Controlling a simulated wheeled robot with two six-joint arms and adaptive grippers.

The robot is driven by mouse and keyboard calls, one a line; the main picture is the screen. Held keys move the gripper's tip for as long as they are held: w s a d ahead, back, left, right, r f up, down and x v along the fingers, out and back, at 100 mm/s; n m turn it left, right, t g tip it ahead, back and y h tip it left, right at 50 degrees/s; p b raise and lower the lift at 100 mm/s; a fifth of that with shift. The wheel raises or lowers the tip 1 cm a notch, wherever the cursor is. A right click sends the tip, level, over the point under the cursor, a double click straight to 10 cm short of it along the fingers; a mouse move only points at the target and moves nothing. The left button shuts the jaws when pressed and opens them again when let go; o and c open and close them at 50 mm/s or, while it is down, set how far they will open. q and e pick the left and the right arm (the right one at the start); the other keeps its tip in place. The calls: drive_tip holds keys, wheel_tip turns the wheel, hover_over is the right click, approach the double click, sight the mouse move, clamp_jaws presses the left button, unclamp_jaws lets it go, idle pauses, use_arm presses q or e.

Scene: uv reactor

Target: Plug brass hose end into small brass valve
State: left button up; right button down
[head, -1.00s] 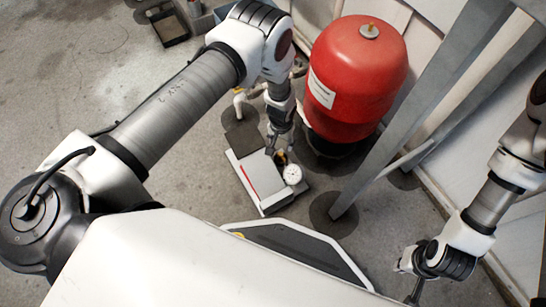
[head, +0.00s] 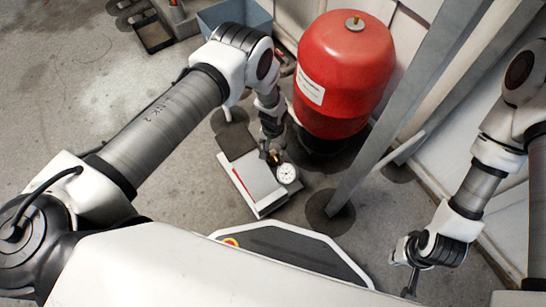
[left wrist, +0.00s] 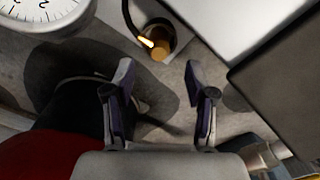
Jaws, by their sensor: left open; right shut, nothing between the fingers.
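A small brass fitting (left wrist: 158,46) stands upright in a dark round socket, with a dark curved tube beside it, in the left wrist view. I cannot tell whether it is the hose end or the valve. In the head view this brass piece (head: 273,157) is small, next to a white round gauge (head: 287,173). My left gripper (left wrist: 155,85) is open and empty, its fingertips apart on either side and short of the brass piece. In the head view my left gripper (head: 267,149) points down above it. My right gripper (head: 411,286) is shut and empty, far to the right.
A red tank (head: 345,72) stands close behind my left gripper. A grey metal post (head: 395,110) rises right of it. The white and grey device (head: 259,193) lies on the floor by the gauge. A blue-grey bin (head: 233,14) is at the back. The left floor is clear.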

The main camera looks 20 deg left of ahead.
sight(273, 153)
use_arm(q)
wheel_tip(273, 153, down, 6)
drive_tip(key=b, duration=0.3)
drive_tip(key=shift+s+d+r+b, duration=0.1)
drive_tip(key=shift+s+r+b, duration=0.05)
drive_tip(key=shift+r+b, duration=0.15)
drive_tip(key=shift+r, duration=0.1)
clamp_jaws()
